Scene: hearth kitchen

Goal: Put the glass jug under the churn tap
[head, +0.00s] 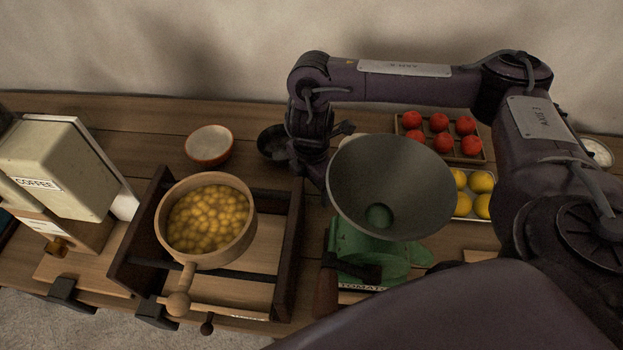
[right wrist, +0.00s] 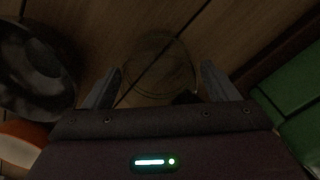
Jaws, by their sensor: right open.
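A faint, clear round glass outline, which looks like the glass jug (right wrist: 158,60), shows on the wooden top in the right wrist view. My open right gripper (right wrist: 162,72) has a finger towards each side of it, with nothing visibly clamped. I cannot tell how far apart in height they are. In the head view my right gripper (head: 316,172) points down left of the grey hopper, and the jug is not clearly seen there. I cannot make out a churn or its tap for certain. My left gripper is not in view.
A green tomato mill with a wide grey hopper (head: 392,188) stands close right of my gripper. A dark bowl (head: 272,143) and an orange-rimmed bowl (head: 209,146) stand left. A wooden pot (head: 206,255) of yellow pieces, a coffee mill (head: 60,170) and fruit trays (head: 482,152) crowd the counter.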

